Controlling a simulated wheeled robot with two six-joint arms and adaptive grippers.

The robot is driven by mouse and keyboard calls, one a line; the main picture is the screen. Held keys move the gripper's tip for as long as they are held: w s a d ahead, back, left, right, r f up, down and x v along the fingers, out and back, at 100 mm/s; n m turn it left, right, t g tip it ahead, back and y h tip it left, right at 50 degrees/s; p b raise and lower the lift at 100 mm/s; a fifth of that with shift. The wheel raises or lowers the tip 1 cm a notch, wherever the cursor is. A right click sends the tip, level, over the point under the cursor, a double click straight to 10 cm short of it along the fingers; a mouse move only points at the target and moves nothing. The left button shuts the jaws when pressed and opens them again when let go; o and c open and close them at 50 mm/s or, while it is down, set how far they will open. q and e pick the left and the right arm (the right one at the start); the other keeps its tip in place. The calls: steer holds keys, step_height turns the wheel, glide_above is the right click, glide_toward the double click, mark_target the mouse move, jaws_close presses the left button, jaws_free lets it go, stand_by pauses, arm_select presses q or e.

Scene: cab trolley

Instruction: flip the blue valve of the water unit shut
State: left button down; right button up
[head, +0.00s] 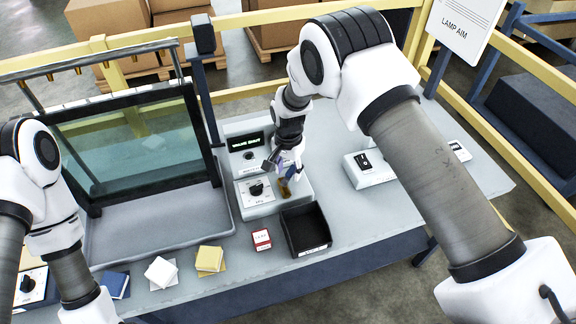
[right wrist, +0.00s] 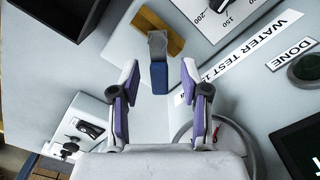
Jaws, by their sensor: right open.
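The water unit (head: 262,208) is a grey box on the table, with a dial and a small lit display (head: 246,142) that seems to read VALVE SHUT. In the right wrist view its valve has a brass pipe (right wrist: 174,42) and a grey lever with a blue grip (right wrist: 159,77). The lever lies across the pipe. My right gripper (right wrist: 160,72) is open, one purple-padded finger on each side of the blue grip, with gaps to both. In the head view my right gripper (head: 284,166) is over the unit and partly hides the valve. My left gripper is out of view.
A black open bin (head: 305,229) stands right in front of the unit. A glass-panelled frame and grey tray (head: 165,236) are to the left. Coloured cloths or pads (head: 209,260) lie along the front edge.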

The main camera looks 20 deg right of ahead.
steer(key=shift+f, duration=0.2)
steer(key=shift+s+r, duration=0.15)
jaws_close()
